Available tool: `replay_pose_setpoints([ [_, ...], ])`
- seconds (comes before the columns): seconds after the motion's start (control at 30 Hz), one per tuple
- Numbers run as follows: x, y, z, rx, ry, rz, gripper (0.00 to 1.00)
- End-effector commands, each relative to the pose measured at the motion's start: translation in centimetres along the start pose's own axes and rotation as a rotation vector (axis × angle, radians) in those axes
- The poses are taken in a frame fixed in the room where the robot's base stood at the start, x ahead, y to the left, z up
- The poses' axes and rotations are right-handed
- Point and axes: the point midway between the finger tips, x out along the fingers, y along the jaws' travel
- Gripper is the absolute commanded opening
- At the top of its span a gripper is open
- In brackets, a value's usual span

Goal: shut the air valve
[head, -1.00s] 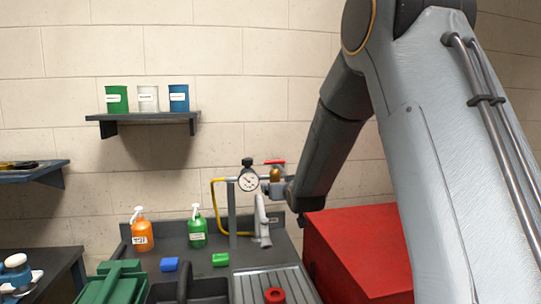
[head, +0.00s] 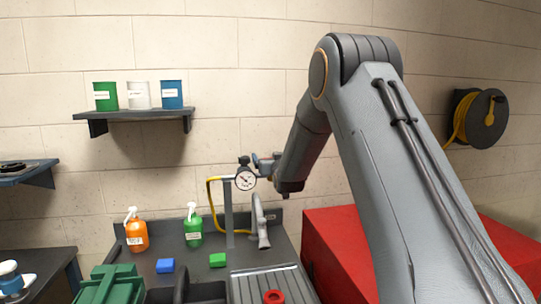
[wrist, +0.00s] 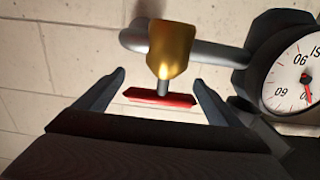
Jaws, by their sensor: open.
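The air valve has a brass body (wrist: 172,48) and a red bar handle (wrist: 160,98) in the wrist view. The handle lies roughly in line with the grey pipe (wrist: 205,50). My gripper (wrist: 158,80) is open, with one finger on each side of the handle in the picture. Gaps show between the handle's ends and the fingers; I cannot tell the depth between them. In the head view my gripper (head: 266,163) is at the top of the pipe stand, beside the gauge (head: 245,179), and hides the valve. The gauge (wrist: 297,80) also shows in the wrist view, right of the valve.
A yellow hose (head: 212,205) hangs at the stand. Below on the bench are an orange bottle (head: 137,234), a green bottle (head: 193,230) and small blocks. A red cabinet (head: 335,245) stands under my arm. A hose reel (head: 476,118) is on the right wall.

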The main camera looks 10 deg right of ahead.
Motion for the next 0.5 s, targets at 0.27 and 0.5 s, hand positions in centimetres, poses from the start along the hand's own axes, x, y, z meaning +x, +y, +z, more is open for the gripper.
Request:
replay_pose_setpoints([
  [0.27,0.57,-0.07,0.03,0.0,0.0,-0.001,0.88],
  [0.5,0.55,-0.06,0.04,0.0,0.0,-0.001,0.66],
])
